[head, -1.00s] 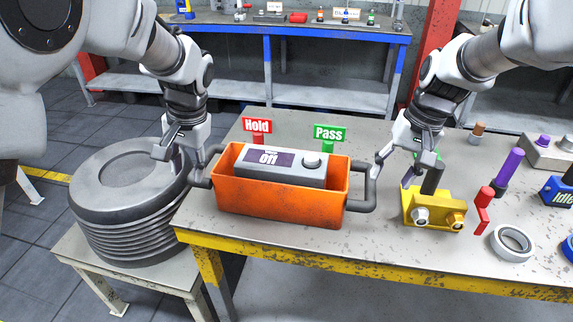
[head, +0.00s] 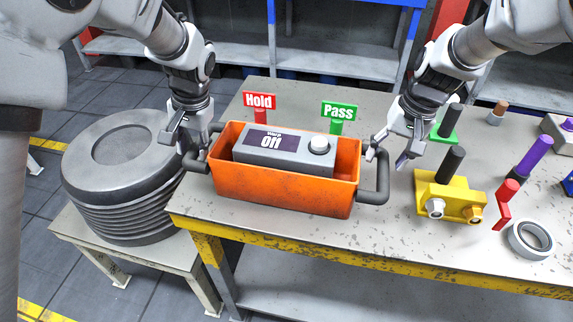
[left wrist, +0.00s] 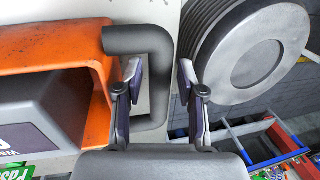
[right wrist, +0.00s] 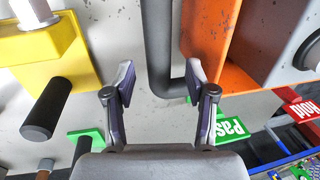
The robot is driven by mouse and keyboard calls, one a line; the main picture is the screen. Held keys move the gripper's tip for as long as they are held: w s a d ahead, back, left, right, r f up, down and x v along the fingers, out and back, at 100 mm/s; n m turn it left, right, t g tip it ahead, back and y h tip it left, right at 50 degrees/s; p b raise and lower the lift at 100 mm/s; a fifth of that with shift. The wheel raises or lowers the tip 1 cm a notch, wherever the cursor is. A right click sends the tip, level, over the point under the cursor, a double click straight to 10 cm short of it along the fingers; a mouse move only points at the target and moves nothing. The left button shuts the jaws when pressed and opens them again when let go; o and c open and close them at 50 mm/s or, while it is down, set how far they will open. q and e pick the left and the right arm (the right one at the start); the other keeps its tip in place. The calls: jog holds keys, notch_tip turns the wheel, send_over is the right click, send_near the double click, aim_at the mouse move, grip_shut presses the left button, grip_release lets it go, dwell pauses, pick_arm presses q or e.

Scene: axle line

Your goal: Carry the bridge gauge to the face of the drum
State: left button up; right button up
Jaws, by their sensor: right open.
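Red "Hold" (head: 259,101) and green "Pass" (head: 338,110) signs stand behind the tray. A yellow block with a black peg (head: 447,197), a red piece (head: 505,205) and a tape roll (head: 531,239) lie to the right. A gap separates the table from the drum stand (head: 130,258).

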pick_arm(q)
jog(key=shift+x, duration=0.95)
pick_arm(e)
jog(key=shift+s+a+f, duration=0.1)
jog(key=shift+a+f, duration=0.1)
jog(key=shift+f, duration=0.75)
pick_arm(q)
jog(key=shift+a+f, duration=0.1)
jog(key=shift+f, duration=0.2)
pick_arm(e)
jog(key=shift+f, duration=0.25)
pick_arm(q)
jog(key=shift+c, duration=0.2)
pick_arm(e)
jog(key=shift+c, duration=0.4)
pick_arm(q)
jog(key=shift+r, duration=0.1)
jog(key=c, duration=0.6)
pick_arm(e)
jog(key=c, duration=0.5)
pick_arm(q)
jog(key=shift+s, duration=0.1)
grip_shut()
pick_arm(e)
grip_shut()
